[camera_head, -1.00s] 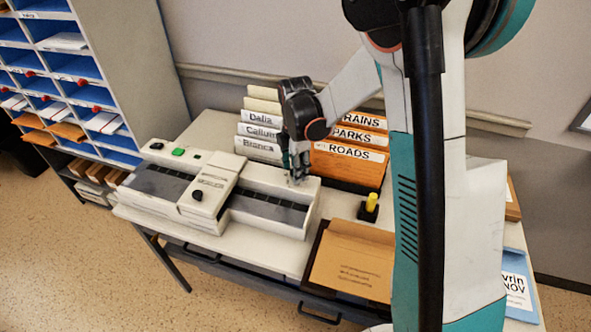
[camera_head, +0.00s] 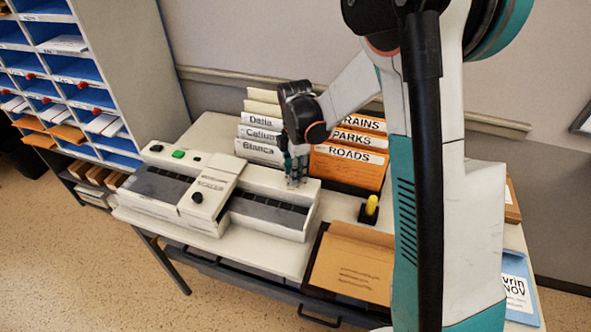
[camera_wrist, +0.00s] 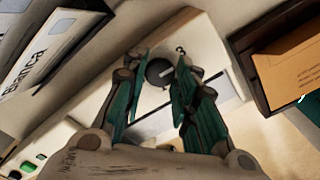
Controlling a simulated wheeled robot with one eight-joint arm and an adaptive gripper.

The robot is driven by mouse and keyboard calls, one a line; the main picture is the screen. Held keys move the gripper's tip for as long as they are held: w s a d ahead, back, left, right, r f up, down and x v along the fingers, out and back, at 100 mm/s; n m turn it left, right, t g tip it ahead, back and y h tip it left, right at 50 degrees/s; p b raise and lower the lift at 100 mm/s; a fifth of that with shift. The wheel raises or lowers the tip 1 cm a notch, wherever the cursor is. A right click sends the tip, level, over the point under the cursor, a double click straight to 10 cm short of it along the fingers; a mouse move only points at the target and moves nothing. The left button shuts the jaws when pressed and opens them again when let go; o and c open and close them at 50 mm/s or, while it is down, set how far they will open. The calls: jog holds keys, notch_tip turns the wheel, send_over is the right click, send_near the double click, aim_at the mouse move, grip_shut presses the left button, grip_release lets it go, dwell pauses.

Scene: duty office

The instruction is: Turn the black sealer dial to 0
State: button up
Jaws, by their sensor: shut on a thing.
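The sealer (camera_head: 262,178) is a long pale machine with a dark slotted strip, standing on the table. In the wrist view, its round dark dial (camera_wrist: 157,74) with a light pointer mark sits on the pale top (camera_wrist: 105,97) between my fingertips. My gripper (camera_wrist: 160,66) points down over the right back end of the sealer, with a green finger on each side of the dial, and is shut on it. In the head view my gripper (camera_head: 297,178) hides the dial.
Name folders (camera_head: 259,150) and an orange ROADS file box (camera_head: 347,167) stand close behind my gripper. A yellow-handled stamp (camera_head: 371,206) and a tray with a brown envelope (camera_head: 352,262) lie to the right. Blue pigeonholes (camera_head: 80,68) stand at the left.

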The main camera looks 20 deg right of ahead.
jog(key=m, duration=1.8)
jog(key=shift+m, duration=0.3)
jog(key=m, duration=1.2)
jog(key=shift+m, duration=2.1)
